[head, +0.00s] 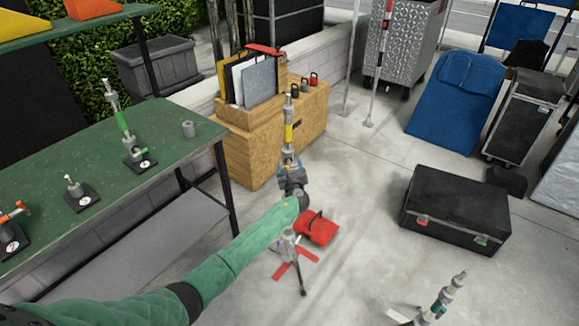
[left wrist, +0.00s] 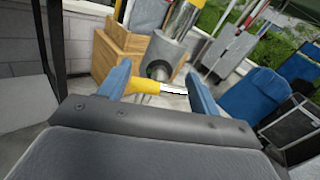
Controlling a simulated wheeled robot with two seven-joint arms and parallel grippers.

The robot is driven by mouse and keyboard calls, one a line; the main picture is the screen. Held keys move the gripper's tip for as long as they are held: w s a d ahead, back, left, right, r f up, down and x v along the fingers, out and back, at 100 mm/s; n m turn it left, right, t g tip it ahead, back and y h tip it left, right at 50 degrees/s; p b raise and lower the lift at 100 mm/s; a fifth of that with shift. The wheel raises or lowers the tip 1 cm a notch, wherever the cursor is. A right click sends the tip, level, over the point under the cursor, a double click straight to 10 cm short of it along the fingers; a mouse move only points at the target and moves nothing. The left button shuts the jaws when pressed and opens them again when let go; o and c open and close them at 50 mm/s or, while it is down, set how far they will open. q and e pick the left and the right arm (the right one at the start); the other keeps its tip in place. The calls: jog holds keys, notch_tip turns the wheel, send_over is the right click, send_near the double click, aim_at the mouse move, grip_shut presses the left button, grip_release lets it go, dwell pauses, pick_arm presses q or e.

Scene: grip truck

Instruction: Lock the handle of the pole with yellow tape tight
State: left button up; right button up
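The pole with yellow tape (head: 289,132) stands upright beside the wooden box in the head view. In the left wrist view, its yellow tape (left wrist: 183,18) shows above a grey collar (left wrist: 168,52). A yellow handle (left wrist: 150,87) with a pale end sticks out sideways below the collar. My left gripper (head: 290,172) is at the collar height of this pole. In the left wrist view its blue fingers (left wrist: 158,92) are spread wide, with the handle lying across the gap between them. I cannot tell whether a finger touches the handle. My right gripper is not in view.
A green table (head: 75,160) with several small stands is at left. A wooden box (head: 240,160) stands behind the pole. A red item (head: 317,229) lies on the floor near the pole. A black case (head: 456,205) is at right.

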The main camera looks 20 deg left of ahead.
aim_at(290, 167)
pick_arm(q)
jog(key=shift+o, duration=0.9)
jog(key=shift+s+d, duration=0.1)
jog(key=shift+s, duration=0.1)
jog(key=b+v, duration=0.2)
jog(key=v, duration=0.4)
jog(key=shift+f, duration=0.1)
jog(key=shift+s+d, duration=0.3)
jog(key=shift+s, duration=0.3)
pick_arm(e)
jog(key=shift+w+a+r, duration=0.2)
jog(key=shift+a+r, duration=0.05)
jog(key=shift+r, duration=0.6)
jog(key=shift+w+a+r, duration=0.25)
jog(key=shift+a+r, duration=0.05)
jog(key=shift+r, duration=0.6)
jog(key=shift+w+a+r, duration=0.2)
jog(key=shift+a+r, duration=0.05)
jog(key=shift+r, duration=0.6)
